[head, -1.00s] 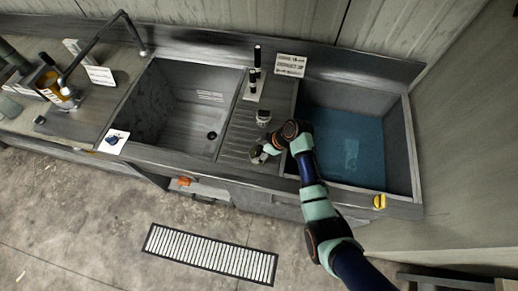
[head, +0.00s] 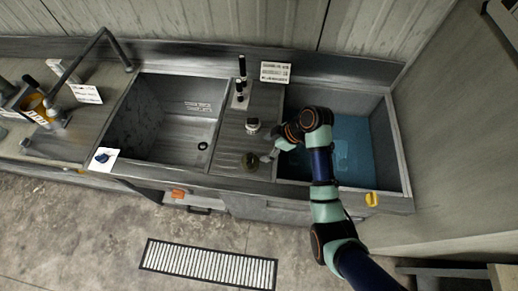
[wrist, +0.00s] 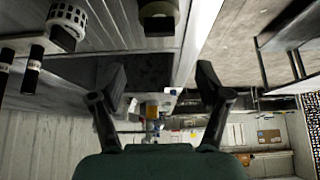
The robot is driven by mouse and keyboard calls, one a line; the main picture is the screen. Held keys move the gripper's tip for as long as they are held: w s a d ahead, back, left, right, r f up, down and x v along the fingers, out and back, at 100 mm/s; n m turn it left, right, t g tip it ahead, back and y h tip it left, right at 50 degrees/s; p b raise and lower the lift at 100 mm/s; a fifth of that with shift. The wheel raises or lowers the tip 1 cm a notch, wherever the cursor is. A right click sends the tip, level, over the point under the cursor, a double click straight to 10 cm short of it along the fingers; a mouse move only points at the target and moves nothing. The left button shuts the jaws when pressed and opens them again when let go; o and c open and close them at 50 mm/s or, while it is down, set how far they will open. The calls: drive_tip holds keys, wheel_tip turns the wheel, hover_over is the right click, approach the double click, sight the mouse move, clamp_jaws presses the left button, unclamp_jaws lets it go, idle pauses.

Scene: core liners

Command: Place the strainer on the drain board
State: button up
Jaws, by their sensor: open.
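An olive-green round piece (head: 249,161), which I take for the strainer, sits on the front part of the ribbed drain board (head: 232,147). It shows at the top edge of the wrist view (wrist: 158,14), partly cut off. A white perforated round piece (head: 252,126) stands behind it on the board; it also shows in the wrist view (wrist: 67,24). I cannot tell for certain which is the strainer.
An empty basin (head: 165,120) lies left of the board, and a basin of blue water (head: 350,150) lies right. Black-topped bottles (head: 241,85) stand at the board's back, near a label card (head: 275,72). A yellow knob (head: 371,199) is on the front edge.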

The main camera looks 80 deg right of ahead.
idle(0.3)
drive_tip(key=w+a+r+t+h, duration=0.1)
drive_tip(key=w+a+r, duration=0.4)
drive_tip(key=w+a, duration=0.45)
drive_tip(key=w+a+r+t+h, duration=0.1)
drive_tip(key=w+a+r, duration=0.4)
drive_tip(key=w+a, duration=0.45)
drive_tip(key=a+r+t, duration=0.1)
drive_tip(key=a+r, duration=0.2)
drive_tip(key=a, duration=0.4)
drive_tip(key=s+a+r+m+t, duration=0.1)
drive_tip(key=a+r, duration=0.3)
drive_tip(key=a, duration=0.3)
drive_tip(key=s+a+r+t+y, duration=0.1)
drive_tip(key=a+r+t, duration=0.1)
drive_tip(key=a+r, duration=0.2)
drive_tip(key=a, duration=0.2)
drive_tip(key=shift+s+a+r+m, duration=0.15)
drive_tip(key=shift+a+r+m, duration=0.15)
drive_tip(key=shift+a, duration=0.1)
